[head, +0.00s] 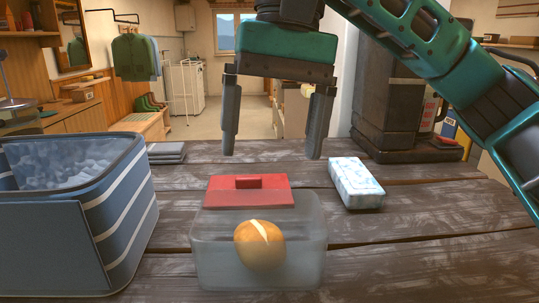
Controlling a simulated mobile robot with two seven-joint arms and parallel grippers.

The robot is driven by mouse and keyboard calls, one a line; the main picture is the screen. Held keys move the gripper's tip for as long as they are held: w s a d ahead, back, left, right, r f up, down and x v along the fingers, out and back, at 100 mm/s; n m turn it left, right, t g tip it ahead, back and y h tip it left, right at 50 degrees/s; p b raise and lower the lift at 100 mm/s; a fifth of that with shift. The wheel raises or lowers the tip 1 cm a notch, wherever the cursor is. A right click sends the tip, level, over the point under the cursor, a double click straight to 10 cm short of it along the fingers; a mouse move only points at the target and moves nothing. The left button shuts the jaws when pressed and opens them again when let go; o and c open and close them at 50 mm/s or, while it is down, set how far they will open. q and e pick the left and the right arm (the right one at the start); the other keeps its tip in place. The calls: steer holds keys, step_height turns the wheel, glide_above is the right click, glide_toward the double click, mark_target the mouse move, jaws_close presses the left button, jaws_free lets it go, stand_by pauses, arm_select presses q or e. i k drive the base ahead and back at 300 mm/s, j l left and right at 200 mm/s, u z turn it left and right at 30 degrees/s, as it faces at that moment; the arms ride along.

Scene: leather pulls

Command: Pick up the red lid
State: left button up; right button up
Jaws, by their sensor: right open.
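The red lid (233,193) is a flat panel with a small raised handle (249,183). It appears at the back of the clear container (300,250), near its top edge. I cannot tell whether it rests on the container or on the table behind it. A brown bread roll (259,248) shows through the container's front wall. My right gripper (273,150) points down above and behind the lid, apart from it. Its two fingers are wide open with nothing between them. My left gripper is not in view.
A blue striped cooler bag (122,215) filled with bluish-white chunks stands at left. A white-blue pack (356,182) lies right of the lid. Grey folded cloths (166,152) lie at the back left. The wooden table (430,240) is clear at right.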

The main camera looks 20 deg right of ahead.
mark_target(271, 181)
steer(key=k, duration=1)
